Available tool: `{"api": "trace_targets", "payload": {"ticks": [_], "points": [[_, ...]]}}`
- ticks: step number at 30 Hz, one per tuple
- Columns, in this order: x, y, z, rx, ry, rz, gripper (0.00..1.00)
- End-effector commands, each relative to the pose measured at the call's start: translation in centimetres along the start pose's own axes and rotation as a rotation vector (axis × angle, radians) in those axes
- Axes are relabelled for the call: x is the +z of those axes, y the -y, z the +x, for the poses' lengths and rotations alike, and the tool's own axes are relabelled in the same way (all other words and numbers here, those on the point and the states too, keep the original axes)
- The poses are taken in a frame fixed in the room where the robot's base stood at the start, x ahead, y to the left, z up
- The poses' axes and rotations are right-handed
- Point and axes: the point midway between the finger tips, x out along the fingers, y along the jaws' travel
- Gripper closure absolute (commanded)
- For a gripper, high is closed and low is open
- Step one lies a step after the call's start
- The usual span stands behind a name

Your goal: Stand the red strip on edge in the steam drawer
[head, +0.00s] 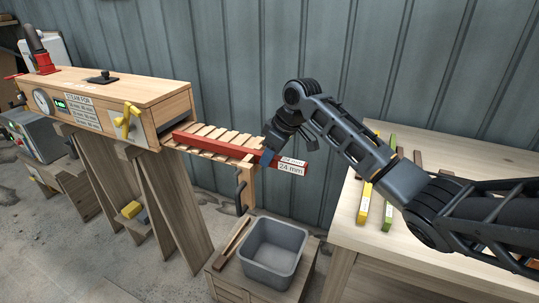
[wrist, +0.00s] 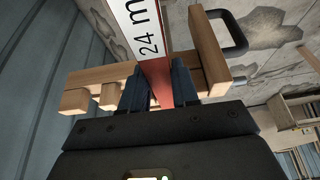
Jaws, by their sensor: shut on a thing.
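The red strip (head: 219,145) runs lengthwise over the slats of the pulled-out steam drawer (head: 205,131), with a broad side face showing, so it looks on edge. Its far end is near the steam box opening. Its near end, with a "24 mm" label (head: 291,168), sticks out past the drawer front (head: 248,187). I cannot tell if it touches the slats. My gripper (head: 271,155) is shut on the strip near the labelled end. In the wrist view, the strip (wrist: 158,78) is between my fingers (wrist: 159,92), and the drawer front (wrist: 207,50) is close by.
The steam box (head: 120,95) stands on wooden legs at the left. A grey bin (head: 273,250) sits on a crate below the drawer. A workbench (head: 345,225) at the right holds yellow, green and brown strips. A corrugated wall (head: 240,60) is behind.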

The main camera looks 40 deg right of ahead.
Motion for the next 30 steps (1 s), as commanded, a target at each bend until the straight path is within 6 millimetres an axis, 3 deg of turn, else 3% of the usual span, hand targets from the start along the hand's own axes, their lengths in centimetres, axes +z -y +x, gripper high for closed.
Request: {"api": "trace_targets", "payload": {"ticks": [4, 5, 13, 23, 30], "points": [[0.0, 0.0, 0.2, 0.0, -0.001, 0.0, 1.0], [0.0, 0.0, 0.1, 0.0, -0.001, 0.0, 0.68], [0.1, 0.0, 0.1, 0.0, 0.0, 0.0, 0.42], [0.1, 0.0, -0.2, 0.0, -0.001, 0.0, 0.41], [0.0, -0.1, -3.7, 0.002, -0.002, -0.002, 0.41]]}}
